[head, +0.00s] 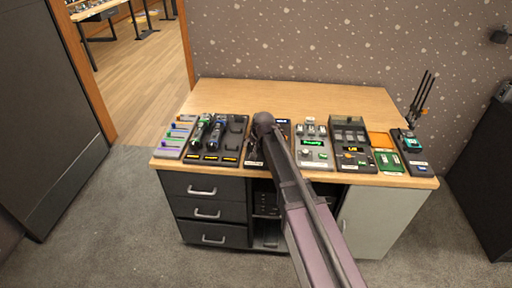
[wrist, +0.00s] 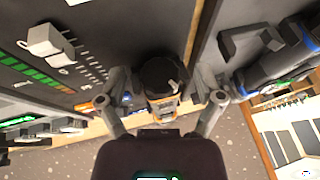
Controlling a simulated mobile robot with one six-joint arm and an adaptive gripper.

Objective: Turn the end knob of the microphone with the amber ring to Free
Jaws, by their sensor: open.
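In the wrist view a black round knob (wrist: 162,76) with a pale pointer mark sits between my fingers. Below it is a short body with an amber-orange band (wrist: 163,108), consistent with the amber-ringed microphone. My gripper (wrist: 163,88) is open, one finger on each side of it, with a gap visible; contact cannot be told. Knob labels are not readable. In the head view my arm's end (head: 263,122) covers this spot. Two other microphones, green-ringed (head: 198,132) and blue-ringed (head: 216,134), lie in a dark cradle tray (head: 236,138); its right slot looks empty.
The desk (head: 290,92) is clear along its back. A fader panel (head: 313,145) with a green display and a box with an amber display (head: 351,150) stand right of my arm. A green board (head: 388,158) and a radio-like unit with antennas (head: 411,141) are at far right.

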